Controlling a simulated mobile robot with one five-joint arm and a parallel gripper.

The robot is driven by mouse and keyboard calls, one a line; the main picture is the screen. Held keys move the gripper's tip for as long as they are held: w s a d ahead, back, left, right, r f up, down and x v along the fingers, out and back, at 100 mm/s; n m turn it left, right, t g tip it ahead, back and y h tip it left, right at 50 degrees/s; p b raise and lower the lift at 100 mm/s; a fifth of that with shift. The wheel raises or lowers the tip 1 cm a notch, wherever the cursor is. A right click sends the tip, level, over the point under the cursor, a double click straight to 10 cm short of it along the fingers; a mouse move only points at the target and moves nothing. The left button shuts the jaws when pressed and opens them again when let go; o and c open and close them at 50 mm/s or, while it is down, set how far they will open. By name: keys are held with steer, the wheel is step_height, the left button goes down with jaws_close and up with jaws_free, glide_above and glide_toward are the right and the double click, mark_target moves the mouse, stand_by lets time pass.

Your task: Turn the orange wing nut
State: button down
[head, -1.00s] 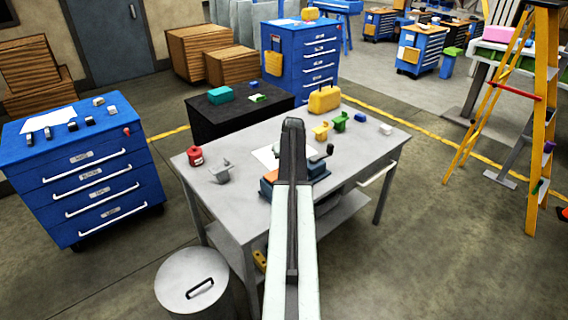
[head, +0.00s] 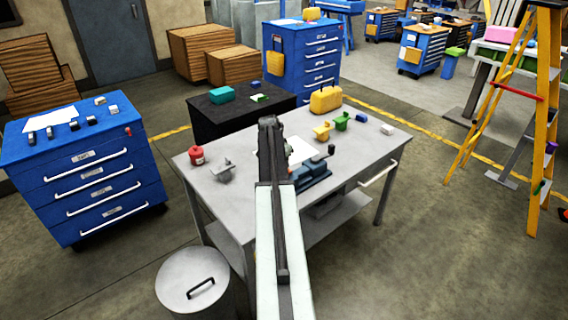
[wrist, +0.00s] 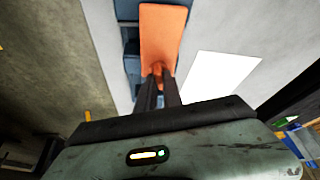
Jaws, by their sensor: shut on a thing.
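The orange wing nut (wrist: 161,35) shows in the wrist view as a broad flat orange piece over the blue jig (wrist: 132,68). My gripper (wrist: 158,74) is shut on the near end of the orange piece, with its two dark fingers close together. In the head view my arm hides the fingertips and most of the orange. The blue jig (head: 312,177) shows there to the right of my arm on the grey table.
The grey table (head: 235,205) also bears a red can (head: 197,155), a grey fixture (head: 222,171), a white sheet (head: 301,150), a yellow case (head: 326,99) and several small blocks. A lidded bin (head: 193,278) stands at its front left.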

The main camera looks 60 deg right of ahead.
steer(key=shift+w+m+g, duration=0.1)
steer(key=shift+m+g, duration=0.6)
steer(key=shift+m, duration=1.2)
steer(key=c, duration=1.5)
jaws_free()
steer(key=p+v, duration=0.7)
steer(key=shift+r, duration=0.4)
steer(key=shift+w+a, duration=0.1)
steer(key=shift+w, duration=0.05)
